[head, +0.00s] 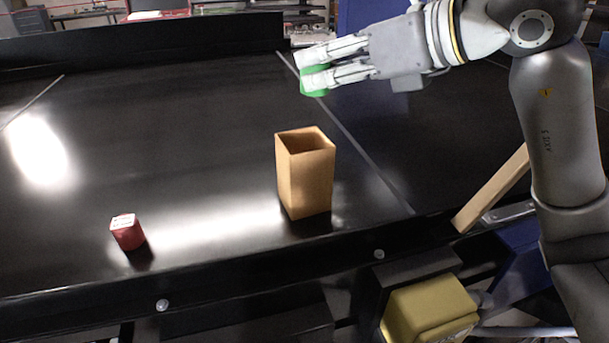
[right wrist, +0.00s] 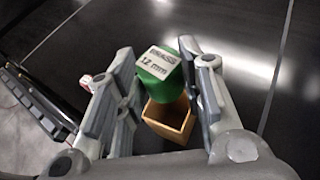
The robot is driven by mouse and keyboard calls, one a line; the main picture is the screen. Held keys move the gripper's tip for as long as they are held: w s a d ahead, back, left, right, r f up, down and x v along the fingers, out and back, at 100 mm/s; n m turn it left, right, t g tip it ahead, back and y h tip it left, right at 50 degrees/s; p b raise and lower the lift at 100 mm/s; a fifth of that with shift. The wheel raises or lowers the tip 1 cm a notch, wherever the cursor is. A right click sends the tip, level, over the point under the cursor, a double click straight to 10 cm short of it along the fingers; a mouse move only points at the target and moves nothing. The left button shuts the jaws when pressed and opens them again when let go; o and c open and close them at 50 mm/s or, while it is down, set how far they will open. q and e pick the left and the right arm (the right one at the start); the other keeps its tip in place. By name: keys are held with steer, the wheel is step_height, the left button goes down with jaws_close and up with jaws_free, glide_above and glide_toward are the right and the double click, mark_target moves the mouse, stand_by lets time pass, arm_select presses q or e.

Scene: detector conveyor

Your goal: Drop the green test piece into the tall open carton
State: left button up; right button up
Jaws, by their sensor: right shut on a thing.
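The green test piece (head: 314,81) is held between the fingers of my right gripper (head: 318,68), up above the dark belt. In the right wrist view the green test piece (right wrist: 158,68) shows a white label on its top, with the fingers (right wrist: 160,88) on either side of it. The tall open carton (head: 306,182) is tan, stands upright on the belt and is open at the top. In the head view it is below the gripper. In the right wrist view the carton (right wrist: 167,122) is partly hidden behind the green piece. My left gripper is not in view.
A red piece (head: 127,232) with a white top stands on the belt, left of the carton near the front edge. A yellow box-like thing (head: 430,309) is below the belt's front edge. The belt around the carton is clear.

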mark_target(328, 90)
step_height(328, 90, down, 4)
steer(key=shift+d+r+b, duration=0.1)
steer(key=shift+r+b, duration=0.1)
steer(key=shift+b, duration=0.7)
steer(key=shift+f, duration=0.35)
steer(key=o, duration=0.6)
steer(key=shift+c, duration=0.2)
steer(key=o, duration=0.5)
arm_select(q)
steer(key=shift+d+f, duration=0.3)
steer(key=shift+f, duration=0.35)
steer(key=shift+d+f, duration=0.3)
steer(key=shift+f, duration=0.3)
arm_select(e)
steer(key=shift+o, duration=0.2)
